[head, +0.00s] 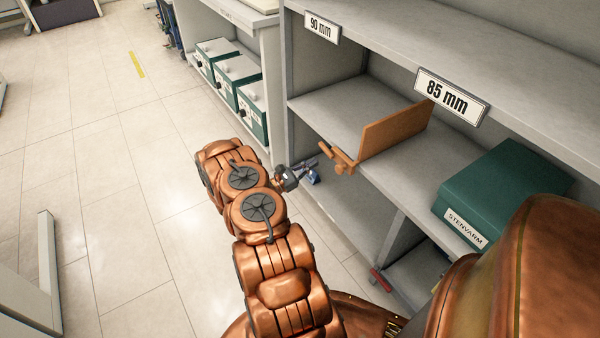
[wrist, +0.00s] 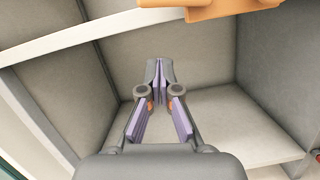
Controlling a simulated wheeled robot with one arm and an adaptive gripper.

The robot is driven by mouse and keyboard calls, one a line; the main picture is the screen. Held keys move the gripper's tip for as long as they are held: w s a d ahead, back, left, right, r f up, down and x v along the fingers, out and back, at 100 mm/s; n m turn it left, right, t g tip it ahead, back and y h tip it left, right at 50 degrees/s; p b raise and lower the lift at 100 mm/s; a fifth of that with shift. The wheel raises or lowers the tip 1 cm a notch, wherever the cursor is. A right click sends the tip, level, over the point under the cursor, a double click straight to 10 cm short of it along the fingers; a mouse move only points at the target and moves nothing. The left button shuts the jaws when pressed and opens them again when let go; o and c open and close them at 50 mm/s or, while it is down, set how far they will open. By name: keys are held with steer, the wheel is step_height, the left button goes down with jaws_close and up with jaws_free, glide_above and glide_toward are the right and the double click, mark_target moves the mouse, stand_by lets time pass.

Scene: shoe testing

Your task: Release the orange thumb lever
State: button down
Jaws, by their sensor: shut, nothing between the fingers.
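An orange-brown upright panel (head: 395,130) stands on the middle shelf, with a knobbed orange lever-like piece (head: 338,158) at its front end, by the shelf's front edge. I cannot tell exactly which part is the thumb lever. My gripper (head: 312,172) is just left of this piece, in front of the shelf edge; whether they touch is unclear. In the wrist view, my gripper (wrist: 159,68) has its purple-padded fingertips together with nothing between them. An orange part (wrist: 215,9) shows at the top edge there, beyond and above the fingertips, mostly cut off.
A green box (head: 505,190) labelled "STENVARM" sits right on the same shelf (head: 335,105). Signs read "90 mm" (head: 322,27) and "85 mm" (head: 452,97) on the shelf above. Several green-and-white boxes (head: 240,95) stand on the left rack.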

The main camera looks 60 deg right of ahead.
mark_target(326, 150)
steer(key=shift+s+d+r+b, duration=0.1)
steer(key=shift+s+d+r, duration=0.15)
steer(key=shift+r, duration=0.45)
steer(key=shift+s+d+r+b, duration=0.15)
steer(key=shift+s+r, duration=0.15)
steer(key=shift+r, duration=0.4)
steer(key=shift+s+d+r+b, duration=0.15)
steer(key=shift+s+r, duration=0.1)
steer(key=shift+r, duration=0.45)
